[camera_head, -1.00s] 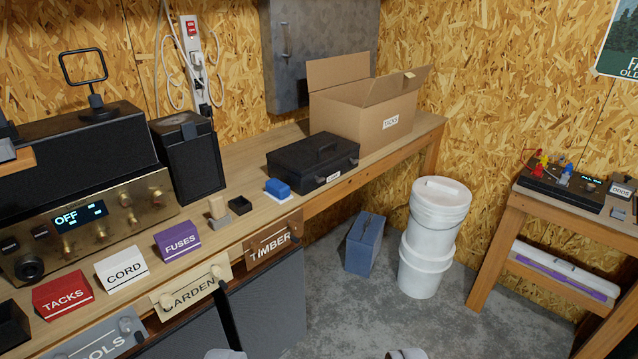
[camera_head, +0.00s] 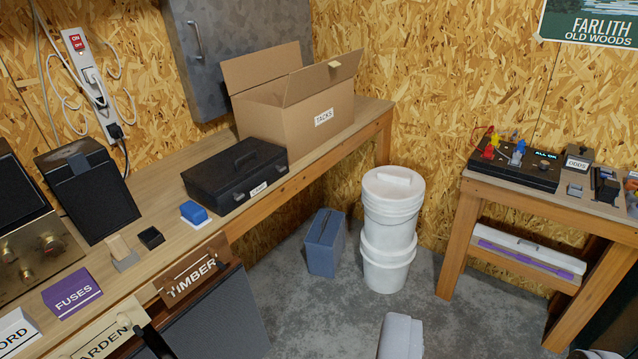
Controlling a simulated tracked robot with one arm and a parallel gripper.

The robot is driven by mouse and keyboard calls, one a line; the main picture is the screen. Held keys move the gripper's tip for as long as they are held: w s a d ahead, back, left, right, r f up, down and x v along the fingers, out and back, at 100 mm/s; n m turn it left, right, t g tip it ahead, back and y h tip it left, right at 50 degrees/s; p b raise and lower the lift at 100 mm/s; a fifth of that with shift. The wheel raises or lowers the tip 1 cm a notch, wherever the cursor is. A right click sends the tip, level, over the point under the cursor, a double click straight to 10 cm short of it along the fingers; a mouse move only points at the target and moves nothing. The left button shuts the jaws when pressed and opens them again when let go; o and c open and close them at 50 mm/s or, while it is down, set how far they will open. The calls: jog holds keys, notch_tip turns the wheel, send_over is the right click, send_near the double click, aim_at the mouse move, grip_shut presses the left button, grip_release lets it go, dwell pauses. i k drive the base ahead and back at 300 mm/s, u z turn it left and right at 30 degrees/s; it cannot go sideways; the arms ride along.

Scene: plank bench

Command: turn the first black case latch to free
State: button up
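The black case (camera_head: 237,172) lies shut on the plank bench, left of centre, with a handle on its lid and a white label on its front. A small dark latch (camera_head: 226,198) shows on its front, left of the label; its turn position is too small to tell. My gripper (camera_head: 500,345) is at the bottom edge, right of centre. Its two pale fingers are far apart with nothing visible between them, so it is open. It is well away from the case, to the right and over the floor in the picture.
White buckets (camera_head: 390,225) and a blue-grey case (camera_head: 326,243) stand on the floor. A side table (camera_head: 450,215) is at right.

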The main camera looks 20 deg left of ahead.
aim_at(237, 197)
jog(key=z, duration=0.05)
jog(key=i, duration=1.05)
jog(key=u, duration=0.65)
